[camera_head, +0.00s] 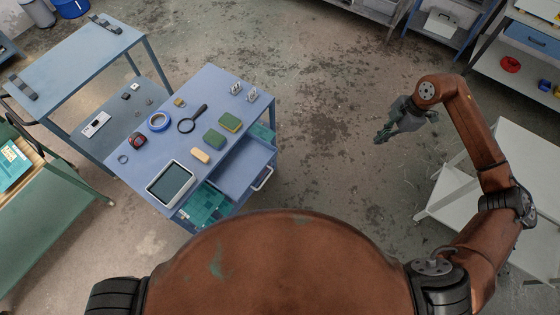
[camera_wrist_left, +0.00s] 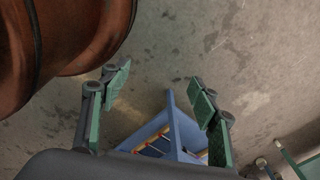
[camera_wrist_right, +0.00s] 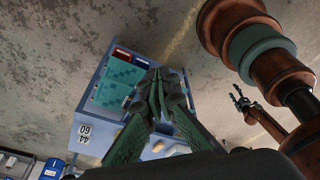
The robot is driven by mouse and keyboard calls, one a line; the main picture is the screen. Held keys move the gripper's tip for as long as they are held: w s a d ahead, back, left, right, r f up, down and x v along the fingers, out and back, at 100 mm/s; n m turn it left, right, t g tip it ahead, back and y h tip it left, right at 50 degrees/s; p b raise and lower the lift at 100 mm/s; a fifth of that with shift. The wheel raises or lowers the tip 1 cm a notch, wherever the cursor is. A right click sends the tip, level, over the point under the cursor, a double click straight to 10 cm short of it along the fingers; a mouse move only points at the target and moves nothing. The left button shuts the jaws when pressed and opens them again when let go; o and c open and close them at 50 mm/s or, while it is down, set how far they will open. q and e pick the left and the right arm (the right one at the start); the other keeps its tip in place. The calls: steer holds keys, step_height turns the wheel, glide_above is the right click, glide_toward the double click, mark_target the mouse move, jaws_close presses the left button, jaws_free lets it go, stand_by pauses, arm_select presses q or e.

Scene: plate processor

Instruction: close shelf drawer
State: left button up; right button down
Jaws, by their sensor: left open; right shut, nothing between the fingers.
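The blue shelf (camera_head: 222,90) stands left of centre in the head view. Its drawer (camera_head: 240,168) is pulled out on the right side, with a pale handle (camera_head: 263,179) on its front. My right gripper (camera_head: 383,136) is shut and empty, over the floor well to the right of the drawer and apart from it. It also shows in the right wrist view (camera_wrist_right: 156,75), in front of a blue unit. My left gripper is outside the head view. In the left wrist view my left gripper (camera_wrist_left: 160,80) is open and empty, with a blue frame (camera_wrist_left: 170,125) beyond it.
On the shelf top lie a tablet-like device (camera_head: 171,184), a magnifying glass (camera_head: 192,118), blue tape (camera_head: 159,121) and sponges (camera_head: 214,139). A blue table (camera_head: 75,60) stands at left, a white table (camera_head: 520,150) at right. Open floor lies between shelf and right gripper.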

arm_select(q)
steer(key=shift+o, duration=0.2)
step_height(320, 180, down, 8)
steer(key=s+b, duration=0.2)
steer(key=b, duration=0.4)
steer(key=shift+s, duration=0.4)
arm_select(e)
steer(key=s+a+f+n+y, duration=0.4)
steer(key=a+f+n, duration=0.5)
steer(key=a+f, duration=0.25)
steer(key=n+t+y+b, duration=0.8)
steer(key=n+t+b, duration=0.2)
steer(key=n+b, duration=0.95)
glide_toward(271, 161)
steer(key=shift+m, duration=0.65)
steer(key=x, duration=0.2)
steer(key=b+x, duration=0.1)
steer(key=x, duration=0.2)
steer(key=shift+a+r+b, duration=0.35)
steer(key=shift+a+r, duration=0.05)
steer(key=shift+w+a, duration=0.35)
steer(key=shift+a, duration=0.1)
arm_select(q)
steer(key=s+f, duration=0.2)
steer(key=f, duration=0.8)
steer(key=s+f+g, duration=0.1)
steer(key=s+f, duration=0.2)
steer(key=f, duration=0.8)
